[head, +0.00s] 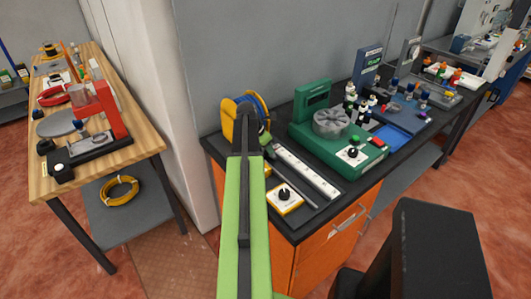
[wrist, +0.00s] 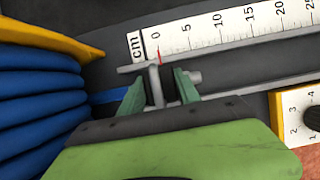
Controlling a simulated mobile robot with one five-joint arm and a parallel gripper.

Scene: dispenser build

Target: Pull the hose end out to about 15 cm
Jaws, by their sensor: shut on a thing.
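The blue hose lies wound in thick coils (wrist: 35,100) on a yellow reel (head: 229,118) at the left end of the dark bench. A short blue length (wrist: 112,95) runs from the coils to a grey hose end fitting (wrist: 196,77). My gripper (wrist: 160,92) is shut on this fitting, with its green fingers on either side. The fitting sits beside the 0 end of a white cm ruler (wrist: 235,27), near a red line at 0. The ruler also shows in the head view (head: 305,172). My arm hides much of the grip there.
A white and yellow dial box (head: 284,199) stands in front of the ruler. It shows at the right edge of the wrist view (wrist: 300,110). A green machine (head: 318,125) stands behind the ruler. A grey rail (wrist: 245,85) runs along the ruler.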

